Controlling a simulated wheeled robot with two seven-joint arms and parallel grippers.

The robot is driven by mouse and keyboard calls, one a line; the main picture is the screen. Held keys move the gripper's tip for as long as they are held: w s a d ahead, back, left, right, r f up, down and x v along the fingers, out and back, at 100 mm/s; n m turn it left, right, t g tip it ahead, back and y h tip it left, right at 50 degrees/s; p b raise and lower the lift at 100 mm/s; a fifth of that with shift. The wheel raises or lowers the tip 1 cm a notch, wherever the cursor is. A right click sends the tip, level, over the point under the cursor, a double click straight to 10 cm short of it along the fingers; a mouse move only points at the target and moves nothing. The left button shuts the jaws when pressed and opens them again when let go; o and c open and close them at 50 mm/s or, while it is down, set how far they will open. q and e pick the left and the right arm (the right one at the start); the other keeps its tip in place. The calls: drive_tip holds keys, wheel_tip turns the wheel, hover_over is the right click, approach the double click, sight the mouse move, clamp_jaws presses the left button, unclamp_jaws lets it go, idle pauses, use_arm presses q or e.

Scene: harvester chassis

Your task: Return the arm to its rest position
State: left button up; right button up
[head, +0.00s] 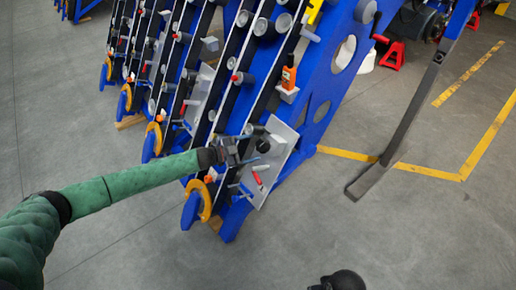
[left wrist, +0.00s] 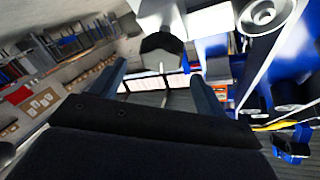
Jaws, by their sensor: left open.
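My left arm, in a green sleeve, reaches in from the left of the head view. My left gripper (head: 236,153) is at the lower end of the nearest blue harvester chassis beam (head: 318,100), close to a grey plate (head: 282,150) with small parts on it. In the left wrist view the two fingers of my left gripper (left wrist: 160,82) stand apart. A black knob-like part (left wrist: 162,44) shows beyond and between them, and nothing is clearly held. Whether the fingers touch the chassis cannot be told.
Several blue beams with rollers and orange-yellow hooks (head: 205,200) stand side by side around the gripper. An orange handheld device (head: 289,75) sits on the near beam. A dark bar (head: 400,125) slants down at the right. Grey floor (head: 130,235) is open in front.

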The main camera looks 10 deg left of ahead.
use_arm(q)
drive_tip(key=shift+s+a, duration=0.3)
drive_tip(key=shift+a, duration=0.25)
use_arm(e)
drive_tip(key=shift+s+r, duration=0.2)
drive_tip(key=shift+r, duration=0.5)
